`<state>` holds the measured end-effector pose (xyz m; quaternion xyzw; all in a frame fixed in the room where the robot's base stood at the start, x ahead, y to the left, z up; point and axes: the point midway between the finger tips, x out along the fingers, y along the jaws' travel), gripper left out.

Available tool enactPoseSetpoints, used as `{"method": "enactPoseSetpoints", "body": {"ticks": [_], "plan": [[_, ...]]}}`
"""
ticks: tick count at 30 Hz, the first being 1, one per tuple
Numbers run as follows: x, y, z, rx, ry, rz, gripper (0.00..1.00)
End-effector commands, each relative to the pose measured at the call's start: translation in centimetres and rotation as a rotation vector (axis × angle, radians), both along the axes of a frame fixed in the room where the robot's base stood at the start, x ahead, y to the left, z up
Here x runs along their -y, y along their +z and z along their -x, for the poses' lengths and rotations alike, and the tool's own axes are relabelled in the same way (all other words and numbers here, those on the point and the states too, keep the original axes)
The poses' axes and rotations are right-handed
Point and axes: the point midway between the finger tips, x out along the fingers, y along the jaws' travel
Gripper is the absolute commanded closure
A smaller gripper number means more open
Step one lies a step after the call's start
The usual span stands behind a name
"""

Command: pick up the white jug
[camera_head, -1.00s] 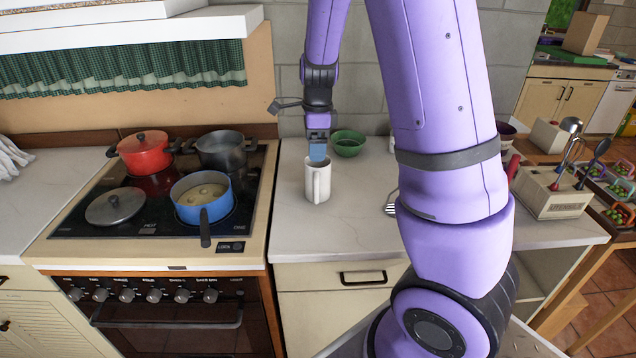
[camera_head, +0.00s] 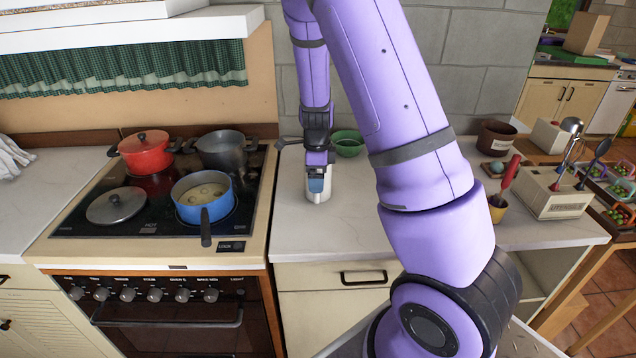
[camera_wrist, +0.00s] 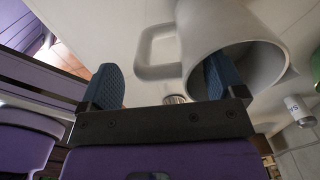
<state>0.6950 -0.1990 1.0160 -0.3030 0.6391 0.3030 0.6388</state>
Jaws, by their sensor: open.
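The white jug (camera_head: 318,195) stands upright on the pale counter to the right of the stove, partly hidden by my gripper (camera_head: 317,178) coming down over it. In the wrist view the jug (camera_wrist: 202,25) shows its round mouth and its handle. My gripper (camera_wrist: 162,82) is open there. Its right finger is inside the jug's mouth and its left finger is outside, on the handle side, so the jug's near wall and handle lie between the fingers. A gap shows around the wall; contact cannot be made out.
A green bowl (camera_head: 348,141) sits close behind the jug. To the left is the stove, with a blue saucepan (camera_head: 190,208), a red pot (camera_head: 144,152) and a grey pot (camera_head: 221,150). A brown pot (camera_head: 497,137) and a utensil box (camera_head: 549,194) stand at right. The counter's front is clear.

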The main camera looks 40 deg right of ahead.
Motion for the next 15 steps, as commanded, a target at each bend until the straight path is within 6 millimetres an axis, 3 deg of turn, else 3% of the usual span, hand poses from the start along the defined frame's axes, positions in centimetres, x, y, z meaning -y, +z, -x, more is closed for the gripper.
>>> {"method": "enactPoseSetpoints", "body": {"ticks": [5, 13, 14, 15], "plan": [[0.0, -2.0, 0.0, -0.001, -0.001, 0.0, 0.11], [0.0, -2.2, 0.0, 0.001, 0.0, -0.001, 0.11], [0.0, -2.2, 0.0, 0.001, 0.0, -0.001, 0.14], [0.0, -2.2, 0.0, 0.001, 0.0, -0.001, 0.23]]}}
